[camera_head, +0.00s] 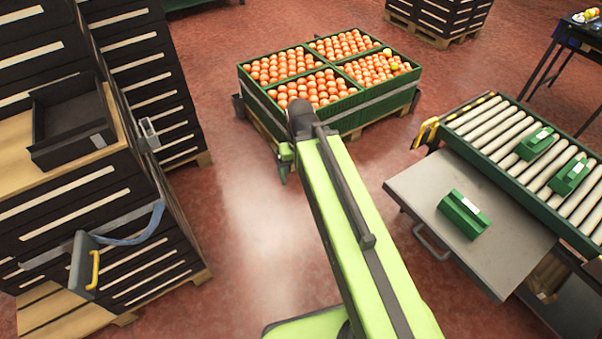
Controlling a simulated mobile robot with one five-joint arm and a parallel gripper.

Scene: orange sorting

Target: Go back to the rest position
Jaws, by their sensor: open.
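My lime-green arm reaches from the bottom of the head view up to the near side of the large green bin (352,128). My gripper (284,162) is small and partly hidden at the far end of the arm, low in front of the bin's near left side. It is open, and I see nothing held in it. The bin is divided into compartments filled with oranges (268,67), with a few yellower fruits at its right. The arm's dark end joint overlaps the bin's near wall.
Stacked black crates (90,190) stand at the left, with an open black box (67,120) on a wooden board. At the right are a roller conveyor (490,122) and a grey side table (420,185) bearing a green box (463,214). The red floor (245,215) left of my arm is clear.

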